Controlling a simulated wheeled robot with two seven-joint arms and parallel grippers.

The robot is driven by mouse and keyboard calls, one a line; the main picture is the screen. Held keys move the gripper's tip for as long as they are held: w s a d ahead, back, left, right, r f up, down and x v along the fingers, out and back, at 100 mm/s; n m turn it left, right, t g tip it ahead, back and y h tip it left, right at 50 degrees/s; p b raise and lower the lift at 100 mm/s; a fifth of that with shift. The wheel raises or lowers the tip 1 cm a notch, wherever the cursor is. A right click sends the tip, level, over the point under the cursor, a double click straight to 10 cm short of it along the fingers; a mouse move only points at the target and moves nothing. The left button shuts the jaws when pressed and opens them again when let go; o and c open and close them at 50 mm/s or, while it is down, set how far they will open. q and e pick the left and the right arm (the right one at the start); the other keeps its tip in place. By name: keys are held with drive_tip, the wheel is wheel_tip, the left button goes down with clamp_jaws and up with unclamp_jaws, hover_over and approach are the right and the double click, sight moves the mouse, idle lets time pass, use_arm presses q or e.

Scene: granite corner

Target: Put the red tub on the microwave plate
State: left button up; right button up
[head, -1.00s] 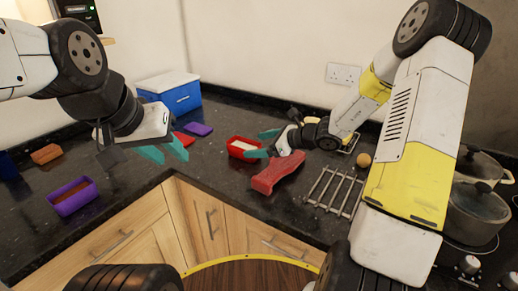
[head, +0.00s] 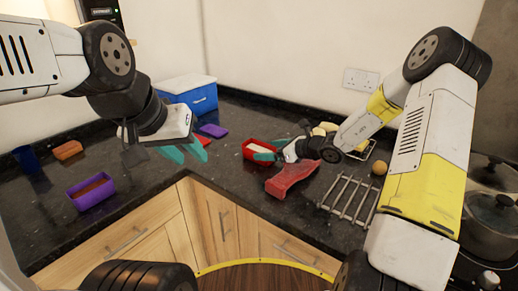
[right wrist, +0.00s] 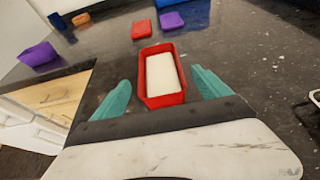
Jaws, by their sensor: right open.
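The red tub (head: 254,143), open with pale contents, stands on the dark granite counter near the corner. It also shows in the right wrist view (right wrist: 151,101), upright between and just beyond the spread teal fingers. My right gripper (right wrist: 160,90) is open and empty, with its fingers close to the tub's near end. In the head view my right gripper (head: 267,157) partly covers the tub's right side. My left gripper (head: 188,152) is open and empty above the counter, left of the tub. I cannot make out the microwave plate.
A red lid (right wrist: 142,28) and a purple lid (head: 213,131) lie behind the tub. A blue box (head: 190,95), purple tub (head: 91,191) and orange block (head: 68,150) stand to the left. A red slab-like object (head: 290,178), metal rack (head: 349,199) and pots (head: 492,220) lie right.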

sight(262, 149)
drive_tip(key=x, duration=0.3)
drive_tip(key=shift+w+a, duration=0.25)
drive_tip(key=shift+w, duration=0.05)
clamp_jaws()
